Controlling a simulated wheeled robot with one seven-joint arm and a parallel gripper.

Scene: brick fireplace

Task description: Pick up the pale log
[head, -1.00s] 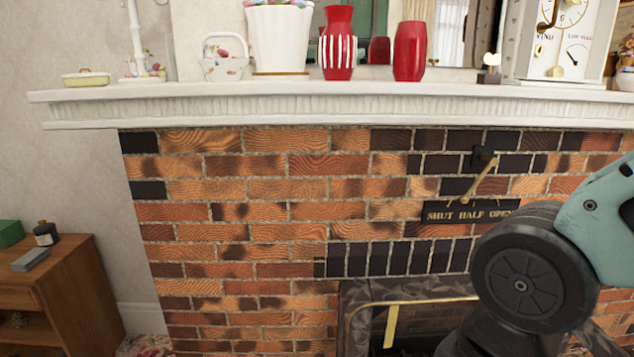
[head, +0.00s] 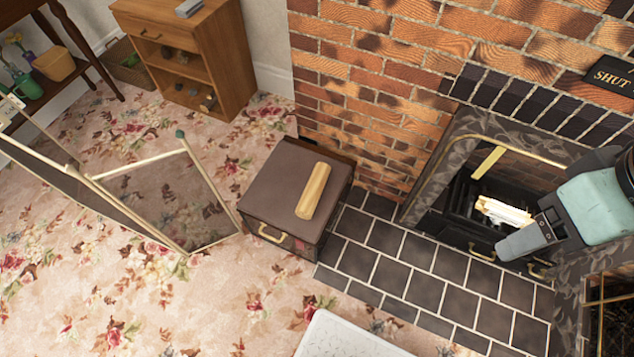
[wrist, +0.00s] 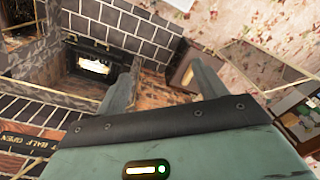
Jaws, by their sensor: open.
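The pale log (head: 313,190) lies on top of a brown box (head: 275,184) with a brass handle, left of the hearth. My gripper (head: 508,243) is to the right of the box in the head view, in front of the fireplace opening and apart from the log. In the wrist view my gripper (wrist: 163,76) shows two separated fingers with nothing between them. A small pale shape beside the right finger there may be the log, but it is partly hidden.
The fireplace opening holds a bright white glowing thing (head: 503,212). Dark hearth tiles (head: 440,295) lie below it. A folding glass screen (head: 165,195) stands left of the box. A wooden cabinet (head: 215,55) stands behind.

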